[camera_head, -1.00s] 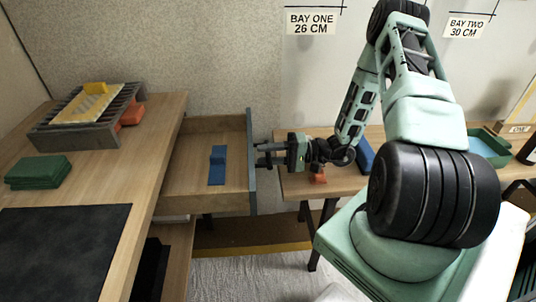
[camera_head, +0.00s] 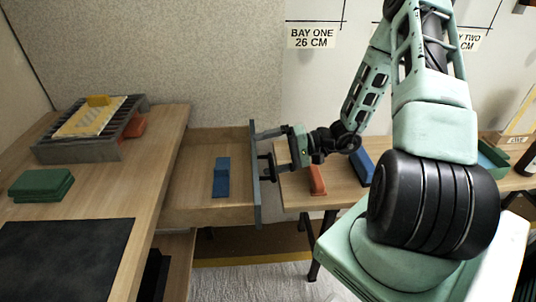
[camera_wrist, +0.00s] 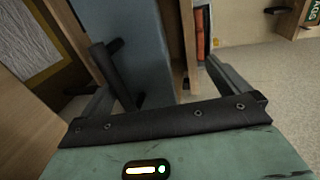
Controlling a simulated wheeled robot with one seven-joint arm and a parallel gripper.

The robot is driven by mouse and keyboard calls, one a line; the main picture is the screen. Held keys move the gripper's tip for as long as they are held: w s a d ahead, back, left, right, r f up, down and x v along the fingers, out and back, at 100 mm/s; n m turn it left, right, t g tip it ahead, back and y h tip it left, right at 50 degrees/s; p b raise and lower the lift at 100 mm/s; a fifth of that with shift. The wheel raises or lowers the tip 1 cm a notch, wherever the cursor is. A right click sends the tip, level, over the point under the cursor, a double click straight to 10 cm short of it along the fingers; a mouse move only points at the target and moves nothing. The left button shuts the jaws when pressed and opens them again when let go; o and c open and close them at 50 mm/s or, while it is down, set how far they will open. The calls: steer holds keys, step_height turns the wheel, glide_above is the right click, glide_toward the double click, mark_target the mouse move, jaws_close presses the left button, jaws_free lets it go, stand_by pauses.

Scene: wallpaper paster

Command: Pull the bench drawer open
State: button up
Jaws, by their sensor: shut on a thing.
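The bench drawer (camera_head: 205,215) stands pulled out from the left bench, with its blue-grey front (camera_head: 255,205) facing right. It also shows in the wrist view (camera_wrist: 145,40). A dark bar handle (camera_wrist: 110,75) stands on that front. My gripper (camera_head: 271,151) is at the drawer front, its fingers spread wide apart with the handle between them. In the wrist view the bar lies nearer the left finger, and a wide gap separates it from the right finger. I cannot tell whether the left finger touches it. A blue block (camera_head: 221,178) lies inside the drawer.
The left bench (camera_head: 140,170) holds a grey rack (camera_head: 75,152), green pads (camera_head: 40,186) and a black mat (camera_head: 60,260). A second table (camera_head: 290,190) stands close behind my gripper, with an orange piece (camera_head: 317,181) and a blue piece (camera_head: 361,165). Floor shows below the drawer.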

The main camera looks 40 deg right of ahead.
steer(key=shift+s+r, duration=0.1)
steer(key=shift+r, duration=0.5)
steer(key=shift+s+d+f, duration=0.1)
steer(key=shift+s+d, duration=0.35)
steer(key=shift+d, duration=0.15)
steer(key=shift+s+d, duration=0.4)
steer(key=shift+d, duration=0.2)
steer(key=shift+c, duration=0.5)
steer(key=shift+s+d, duration=0.25)
steer(key=c, duration=1)
steer(key=shift+s+d+f+p+v, duration=0.1)
steer(key=shift+f+v, duration=0.55)
steer(key=shift+v, duration=2)
steer(key=shift+s+d+f+p+v, duration=0.15)
steer(key=shift+f+v, duration=0.45)
steer(key=shift+v, duration=2.1)
steer(key=shift+d+f+p+v, duration=0.1)
steer(key=shift+f+v, duration=0.55)
steer(key=shift+v, duration=2)
